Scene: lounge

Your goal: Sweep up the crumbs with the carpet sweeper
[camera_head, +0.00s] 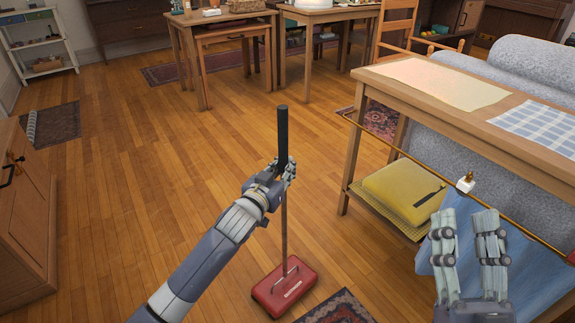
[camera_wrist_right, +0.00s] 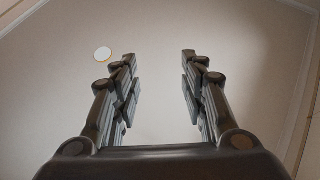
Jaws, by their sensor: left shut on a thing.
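The carpet sweeper has a red head (camera_head: 284,287) flat on the wooden floor and a thin upright handle with a black grip (camera_head: 283,135). My left gripper (camera_head: 283,172) is shut around the handle just below or at the lower end of the black grip. My right gripper (camera_head: 470,235) is raised at the lower right, fingers apart and empty; in the right wrist view its open fingers (camera_wrist_right: 160,75) point at a bare ceiling. I cannot make out any crumbs on the visible floor.
A console table (camera_head: 520,110) with a lower shelf holding a yellow cushion (camera_head: 403,192) stands at right, before a grey sofa (camera_head: 519,63). A patterned rug (camera_head: 340,309) lies right of the sweeper head. A wooden cabinet (camera_head: 24,205) stands at left. Floor (camera_head: 130,150) between is clear.

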